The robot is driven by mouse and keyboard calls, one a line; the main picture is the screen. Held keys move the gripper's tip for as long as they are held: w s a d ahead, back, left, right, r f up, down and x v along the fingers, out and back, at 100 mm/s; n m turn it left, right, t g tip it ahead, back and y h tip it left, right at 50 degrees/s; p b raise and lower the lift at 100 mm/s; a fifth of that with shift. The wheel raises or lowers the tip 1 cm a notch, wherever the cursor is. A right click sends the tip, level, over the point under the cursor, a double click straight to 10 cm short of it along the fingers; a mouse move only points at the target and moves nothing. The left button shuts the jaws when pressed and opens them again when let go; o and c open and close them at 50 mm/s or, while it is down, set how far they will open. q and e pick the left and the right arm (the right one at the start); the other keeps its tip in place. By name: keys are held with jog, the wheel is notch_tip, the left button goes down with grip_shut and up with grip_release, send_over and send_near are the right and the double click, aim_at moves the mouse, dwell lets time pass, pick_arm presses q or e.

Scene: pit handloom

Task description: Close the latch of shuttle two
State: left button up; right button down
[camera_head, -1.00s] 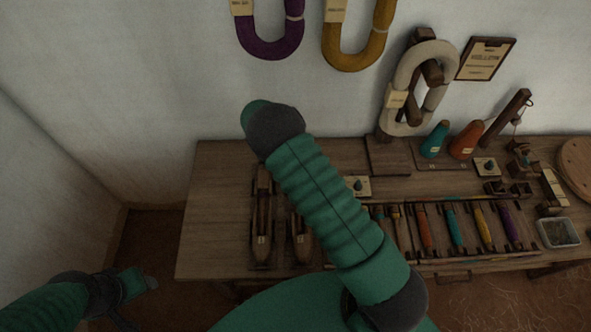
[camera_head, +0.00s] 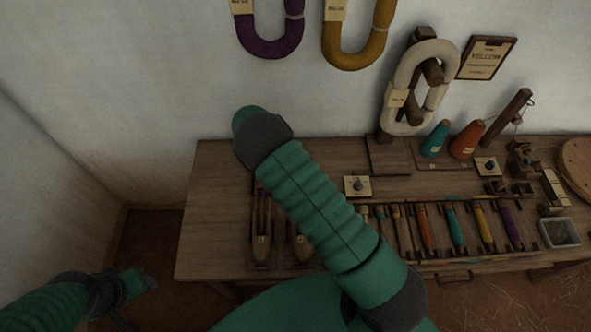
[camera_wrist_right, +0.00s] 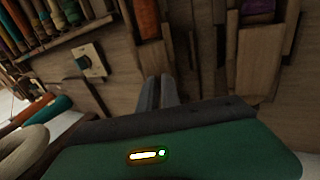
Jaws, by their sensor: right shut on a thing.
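Two wooden shuttles lie side by side at the left of the bench in the head view: the left one (camera_head: 262,248) and the right one (camera_head: 302,250), their far parts under my right arm. Which is shuttle two is too small to read. My right gripper is hidden in the head view. In the right wrist view its dark fingers (camera_wrist_right: 158,88) are close together, pointing at the shuttle area. What they hold is too dark to make out. A red-orange bobbin (camera_wrist_right: 146,18) lies beyond them. No latch is clear. My left gripper (camera_head: 142,281) hangs left of the bench, jaws unclear.
A rack with several coloured bobbins (camera_head: 456,228) lies right of the shuttles. A small card with a knob (camera_head: 357,186) sits behind it. Cones (camera_head: 467,139), a yarn stand (camera_head: 418,90) and a tray (camera_head: 559,232) stand farther right. The bench's left end (camera_head: 215,215) is clear.

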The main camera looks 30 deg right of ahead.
jog(key=shift+s+a+f, duration=0.1)
jog(key=shift+f, duration=0.05)
jog(key=c, duration=1.8)
grip_release()
jog(key=p+v, duration=0.1)
jog(key=v, duration=1.5)
jog(key=shift+w+a+r, duration=0.2)
jog(key=shift+w+r, duration=0.05)
jog(key=shift+r, duration=0.1)
